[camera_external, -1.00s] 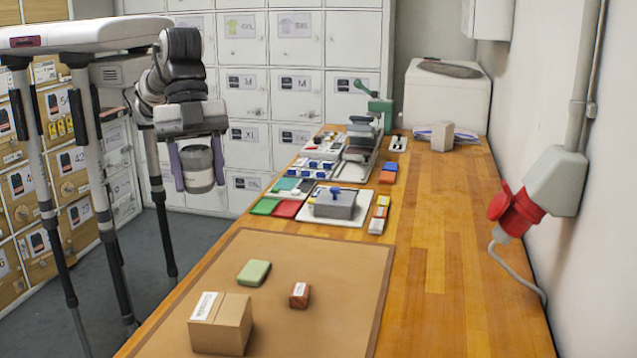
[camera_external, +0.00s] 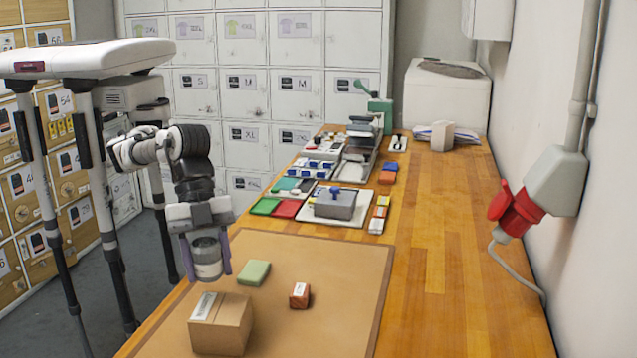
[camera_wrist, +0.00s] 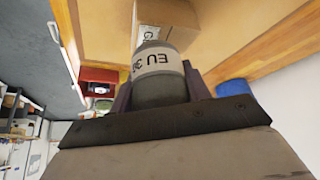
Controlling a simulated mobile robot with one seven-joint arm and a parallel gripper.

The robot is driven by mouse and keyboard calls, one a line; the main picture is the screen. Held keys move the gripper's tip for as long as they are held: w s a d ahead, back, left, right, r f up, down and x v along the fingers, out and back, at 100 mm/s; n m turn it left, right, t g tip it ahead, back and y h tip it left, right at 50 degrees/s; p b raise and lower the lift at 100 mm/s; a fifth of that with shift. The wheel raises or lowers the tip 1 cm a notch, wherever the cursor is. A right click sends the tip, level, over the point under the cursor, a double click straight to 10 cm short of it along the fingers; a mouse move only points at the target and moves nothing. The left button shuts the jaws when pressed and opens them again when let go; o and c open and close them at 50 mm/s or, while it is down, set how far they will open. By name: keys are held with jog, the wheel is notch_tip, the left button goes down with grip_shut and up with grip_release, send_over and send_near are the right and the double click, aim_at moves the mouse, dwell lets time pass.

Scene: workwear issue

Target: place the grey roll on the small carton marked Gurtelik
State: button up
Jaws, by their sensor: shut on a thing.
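My gripper (camera_external: 208,262) is shut on the grey roll (camera_external: 207,264), which has a pale band around it. In the wrist view the roll (camera_wrist: 160,80) sits between the fingers, and its band reads "EU" with further characters cut off. The gripper holds it upright above the left edge of the brown mat, behind the small carton (camera_external: 232,325). The carton is a brown box with a white label on its top. In the wrist view the carton (camera_wrist: 178,14) is partly hidden behind the roll. The word on its label is too small to read.
On the mat (camera_external: 335,330) lie a green block (camera_external: 254,273) and a small red-brown box (camera_external: 299,295). Farther back are coloured pads (camera_external: 286,208), a grey box (camera_external: 335,205) and stacked trays. The bench (camera_external: 440,290) is clear to the right of the mat.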

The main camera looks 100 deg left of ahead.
aim_at(210, 279)
jog(key=shift+f, duration=1.8)
jog(key=shift+f, duration=0.15)
jog(key=o, duration=1)
jog(key=shift+r, duration=0.2)
jog(key=b+v, duration=0.2)
jog(key=v, duration=1)
